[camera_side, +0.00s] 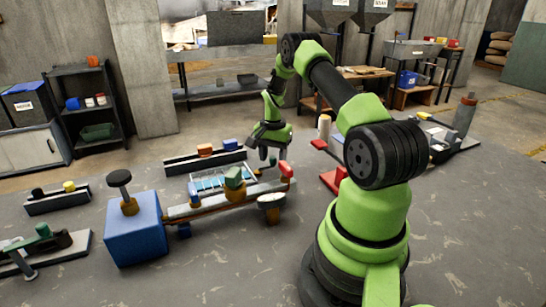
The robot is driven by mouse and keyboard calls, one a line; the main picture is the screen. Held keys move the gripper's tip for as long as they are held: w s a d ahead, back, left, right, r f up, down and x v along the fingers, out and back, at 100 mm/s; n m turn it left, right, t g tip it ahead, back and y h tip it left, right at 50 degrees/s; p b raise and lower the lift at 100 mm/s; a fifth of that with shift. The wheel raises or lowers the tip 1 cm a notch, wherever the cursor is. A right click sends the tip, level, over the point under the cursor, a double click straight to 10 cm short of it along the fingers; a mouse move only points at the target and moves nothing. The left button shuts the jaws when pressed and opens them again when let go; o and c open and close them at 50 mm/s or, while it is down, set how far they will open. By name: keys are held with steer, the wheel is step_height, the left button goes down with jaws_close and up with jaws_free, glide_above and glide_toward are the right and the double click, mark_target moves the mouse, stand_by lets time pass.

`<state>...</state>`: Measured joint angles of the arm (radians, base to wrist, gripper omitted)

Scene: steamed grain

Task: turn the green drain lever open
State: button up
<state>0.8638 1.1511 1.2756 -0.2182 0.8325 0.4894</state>
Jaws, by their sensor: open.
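A green piece (234,177) sits on a brass-coloured fitting on the long grey bar or pipe (212,204) in the middle of the view; it may be the drain lever, but its shape is too small to tell. Another small green part (43,230) sits on a dark fixture at the far left. My gripper (268,157) points down behind the right part of the pipe, up and to the right of the middle green piece. It is open, appears empty and looks apart from both green parts.
A blue box (135,231) with a black-topped knob stands at the pipe's left end. A red block (286,171) is at its right end, close to my gripper. A wire rack (207,183) lies behind the pipe. The front floor is clear.

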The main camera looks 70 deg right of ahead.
steer(key=shift+f, duration=0.25)
jaws_close()
